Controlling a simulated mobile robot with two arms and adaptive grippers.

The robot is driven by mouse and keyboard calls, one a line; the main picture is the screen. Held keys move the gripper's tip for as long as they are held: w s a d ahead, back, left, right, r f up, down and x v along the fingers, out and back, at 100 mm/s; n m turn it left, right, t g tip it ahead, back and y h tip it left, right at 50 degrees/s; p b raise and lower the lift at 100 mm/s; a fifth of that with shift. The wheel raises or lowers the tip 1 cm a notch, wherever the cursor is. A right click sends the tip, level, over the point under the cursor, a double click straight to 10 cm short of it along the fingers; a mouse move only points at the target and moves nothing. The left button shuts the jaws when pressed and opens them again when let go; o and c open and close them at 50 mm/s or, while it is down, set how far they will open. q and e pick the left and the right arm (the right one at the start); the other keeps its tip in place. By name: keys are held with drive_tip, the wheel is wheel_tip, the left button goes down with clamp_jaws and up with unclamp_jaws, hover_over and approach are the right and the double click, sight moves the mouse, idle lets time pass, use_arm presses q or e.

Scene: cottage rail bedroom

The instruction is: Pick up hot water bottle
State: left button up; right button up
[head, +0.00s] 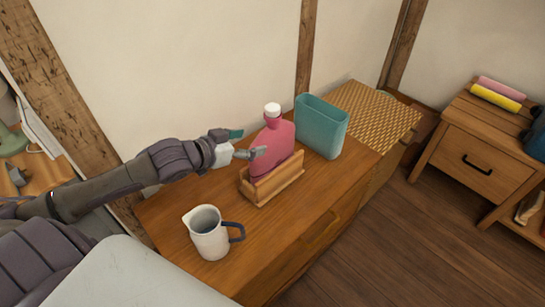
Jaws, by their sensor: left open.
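The hot water bottle (270,150) is pink-red with a white cap. It stands upright in a slotted wooden holder (274,184) on a wooden cabinet top. My left gripper (250,145) is at the bottle's left side, at the height of its upper body. The gripper is open, with one finger reaching to or in front of the bottle; I cannot tell whether it touches. The teal piece (236,133) behind the gripper is partly hidden. My right gripper is not in view.
A white jug (207,238) with a dark blue handle stands on the cabinet (172,218) in front. A teal open bin (321,128) stands right of the bottle, beside a woven box (375,115). A wooden nightstand (484,160) stands at the right, across open floor.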

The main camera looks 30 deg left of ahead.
sight(259, 139)
use_arm(q)
drive_tip(key=x, duration=0.4)
drive_tip(key=shift+w+f+b, duration=0.15)
drive_tip(key=shift+w+b, duration=0.15)
drive_tip(key=shift+b, duration=0.1)
drive_tip(key=shift+b+x, duration=0.65)
drive_tip(key=shift+x, duration=2)
drive_tip(key=shift+w+a, duration=0.1)
drive_tip(key=shift+a, duration=0.1)
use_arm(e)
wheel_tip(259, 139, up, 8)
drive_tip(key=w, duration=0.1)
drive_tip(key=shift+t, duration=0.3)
use_arm(q)
clamp_jaws()
drive_tip(key=shift+r, duration=0.2)
